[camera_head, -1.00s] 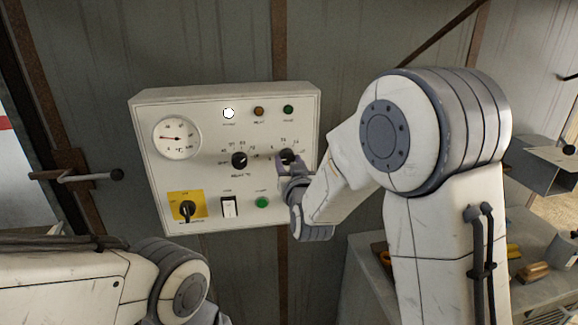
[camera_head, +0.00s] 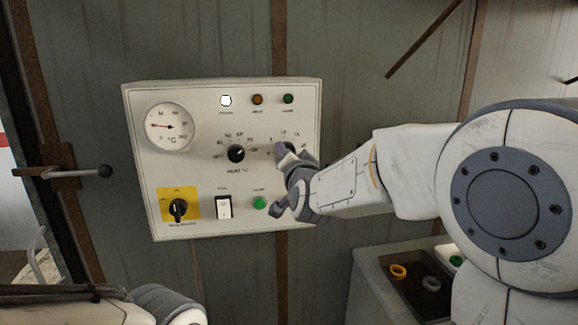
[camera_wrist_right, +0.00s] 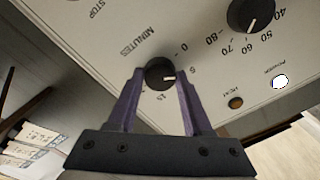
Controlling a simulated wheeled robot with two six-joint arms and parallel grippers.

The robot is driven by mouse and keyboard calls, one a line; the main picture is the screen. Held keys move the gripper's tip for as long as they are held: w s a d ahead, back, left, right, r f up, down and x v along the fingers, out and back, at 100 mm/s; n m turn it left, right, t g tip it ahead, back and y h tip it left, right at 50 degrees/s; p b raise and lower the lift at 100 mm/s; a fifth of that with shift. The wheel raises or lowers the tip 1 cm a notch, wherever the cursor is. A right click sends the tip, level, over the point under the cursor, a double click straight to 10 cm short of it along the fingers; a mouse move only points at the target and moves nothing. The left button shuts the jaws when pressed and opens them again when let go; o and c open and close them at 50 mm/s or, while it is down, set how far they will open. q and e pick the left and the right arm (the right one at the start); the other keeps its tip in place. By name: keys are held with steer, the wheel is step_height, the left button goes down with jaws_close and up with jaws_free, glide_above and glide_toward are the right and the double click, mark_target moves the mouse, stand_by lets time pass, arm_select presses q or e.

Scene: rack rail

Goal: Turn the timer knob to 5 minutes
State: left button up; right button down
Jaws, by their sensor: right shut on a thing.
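The timer knob (camera_wrist_right: 160,74) is small, round and black with a white pointer line. In the right wrist view it sits between the two purple fingers of my right gripper (camera_wrist_right: 158,80), which is shut on it. The pointer faces right, close to the 5 on the MINUTES scale; the 0 and 15 marks also show. In the head view my right gripper (camera_head: 286,157) reaches the right side of the white control panel (camera_head: 185,228) and hides part of the timer knob. My left gripper is out of view; only part of my left arm shows.
A black heat knob (camera_head: 236,153) is left of the timer. A round gauge (camera_head: 170,127), a yellow-backed switch (camera_head: 178,208), a white rocker (camera_head: 223,207) and a green button (camera_head: 260,202) share the panel. A lever handle (camera_head: 85,172) protrudes at left. A bench tray stands lower right.

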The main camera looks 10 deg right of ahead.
stand_by(0.3)
steer(key=shift+c, duration=1.6)
jaws_free()
steer(key=s+b, duration=0.2)
steer(key=s, duration=0.8)
steer(key=shift+s+b, duration=0.25)
steer(key=shift+b, duration=0.15)
